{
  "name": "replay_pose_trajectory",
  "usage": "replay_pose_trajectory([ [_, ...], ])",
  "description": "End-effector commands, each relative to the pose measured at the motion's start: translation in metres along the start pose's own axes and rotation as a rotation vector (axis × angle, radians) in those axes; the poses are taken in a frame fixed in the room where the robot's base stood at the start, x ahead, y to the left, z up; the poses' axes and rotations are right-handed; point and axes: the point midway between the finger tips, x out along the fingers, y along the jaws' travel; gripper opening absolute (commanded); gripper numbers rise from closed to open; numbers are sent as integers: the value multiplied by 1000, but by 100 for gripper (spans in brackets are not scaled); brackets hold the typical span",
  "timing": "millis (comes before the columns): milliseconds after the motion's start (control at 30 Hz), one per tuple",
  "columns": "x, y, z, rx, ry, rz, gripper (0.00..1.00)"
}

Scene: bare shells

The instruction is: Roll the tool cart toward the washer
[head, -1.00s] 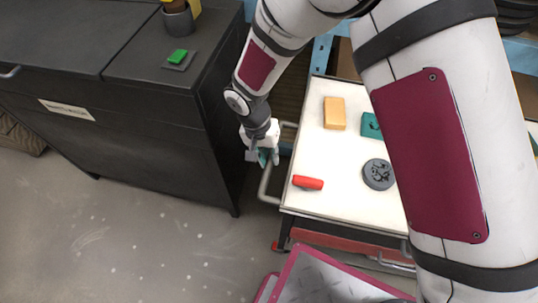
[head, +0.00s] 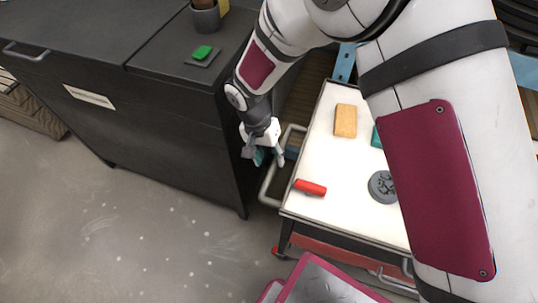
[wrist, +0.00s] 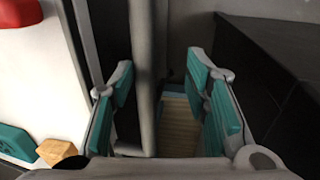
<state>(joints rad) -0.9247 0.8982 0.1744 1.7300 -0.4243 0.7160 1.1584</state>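The tool cart has a white top (head: 330,160) and a grey side handle (head: 268,185). It stands right of a dark cabinet (head: 165,130) with a pale label too blurred to read, which appears to be the washer. My gripper (head: 264,156) is down at the handle, between the cart and the cabinet. In the wrist view my gripper (wrist: 160,75) is open. The handle bar (wrist: 145,70) runs between its teal-padded fingers, closer to the left one, with a gap on the right.
A red cylinder (head: 310,187), a tan block (head: 345,120) and a dark grey disc (head: 382,187) lie on the cart. A green block (head: 203,52) and a dark cup (head: 206,18) sit on the cabinet. The floor (head: 150,225) in front of the cabinet is clear.

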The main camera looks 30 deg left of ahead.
Motion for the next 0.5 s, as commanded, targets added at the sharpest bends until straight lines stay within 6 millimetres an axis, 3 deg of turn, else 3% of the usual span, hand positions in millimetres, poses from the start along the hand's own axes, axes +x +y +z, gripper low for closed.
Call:
replay_pose_trajectory([
  [500, -4, -3, 0, -2, 2, -6, 38],
])
